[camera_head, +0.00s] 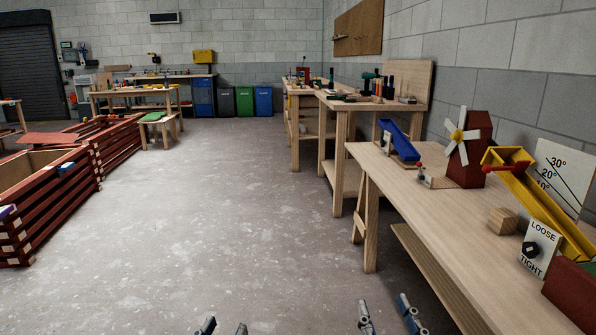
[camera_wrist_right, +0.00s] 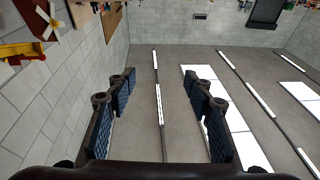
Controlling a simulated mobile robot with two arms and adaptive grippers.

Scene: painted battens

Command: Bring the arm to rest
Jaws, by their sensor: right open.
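My right gripper (camera_head: 385,315) shows at the bottom edge of the head view, over the floor and left of the near workbench. In the right wrist view its two padded fingers (camera_wrist_right: 160,105) stand wide apart with nothing between them. My left gripper (camera_head: 224,329) barely shows at the bottom edge of the head view. Its two fingertips are apart, with only floor seen between them. The rest of both arms is out of the picture.
The near workbench (camera_head: 400,182) at right holds a red windmill (camera_head: 472,155), yellow chute (camera_head: 545,205), blue chute (camera_head: 400,140), wooden block (camera_head: 503,220) and LOOSE/TIGHT plate (camera_head: 538,250). Red slatted crates (camera_head: 45,205) stand at left. The middle floor (camera_head: 230,210) is clear.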

